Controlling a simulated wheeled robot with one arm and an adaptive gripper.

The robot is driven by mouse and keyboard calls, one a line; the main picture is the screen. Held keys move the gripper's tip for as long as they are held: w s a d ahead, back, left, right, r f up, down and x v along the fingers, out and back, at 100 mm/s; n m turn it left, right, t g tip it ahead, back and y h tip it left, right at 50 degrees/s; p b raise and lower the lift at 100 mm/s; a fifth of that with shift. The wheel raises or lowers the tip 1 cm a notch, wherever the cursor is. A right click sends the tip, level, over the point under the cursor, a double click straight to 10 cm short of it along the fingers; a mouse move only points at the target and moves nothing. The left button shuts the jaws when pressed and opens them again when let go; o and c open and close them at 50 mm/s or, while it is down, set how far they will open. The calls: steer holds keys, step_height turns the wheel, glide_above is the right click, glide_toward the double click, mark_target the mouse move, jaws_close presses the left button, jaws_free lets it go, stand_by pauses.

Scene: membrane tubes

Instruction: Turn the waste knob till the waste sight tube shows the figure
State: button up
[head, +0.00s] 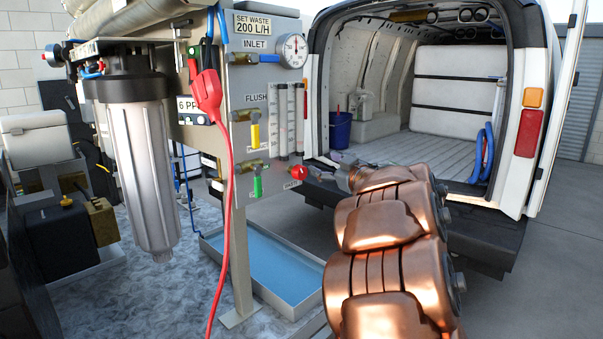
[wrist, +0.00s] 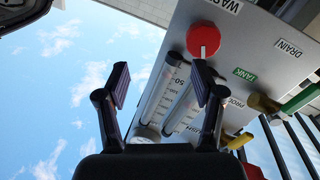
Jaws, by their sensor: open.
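The red waste knob (head: 299,172) sits low on the right side of the grey panel in the head view. In the wrist view the knob (wrist: 203,39) is near the top, with a pale mark at its lower edge. My gripper (wrist: 162,82) is open and empty, its right fingertip just below the knob in the picture; contact cannot be told. Two sight tubes (head: 283,120) stand above the knob on the panel; in the wrist view the tubes (wrist: 160,90) show between the fingers. Their levels are too small to read. A sign (head: 253,24) reads "SET WASTE 200 L/H".
Yellow (head: 255,135) and green (head: 258,186) valve handles are left of the knob. A red cable (head: 228,180) hangs before the panel post. A blue-lined tray (head: 270,265) lies below. An open van (head: 535,110) stands behind my arm at the right.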

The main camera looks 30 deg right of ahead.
mark_target(303, 173)
steer(key=w+a+f+y, duration=0.1)
steer(key=w, duration=0.1)
steer(key=w+a+f+n+y+p, duration=0.1)
steer(key=a+y, duration=0.1)
steer(key=w+a+f+n+g+y, duration=0.1)
steer(key=w, duration=0.1)
steer(key=shift+w+a+y, duration=0.15)
steer(key=shift+w+y, duration=0.2)
steer(key=shift+y, duration=0.05)
steer(key=shift+c, duration=0.4)
steer(key=c, duration=1.1)
steer(key=shift+n, duration=0.3)
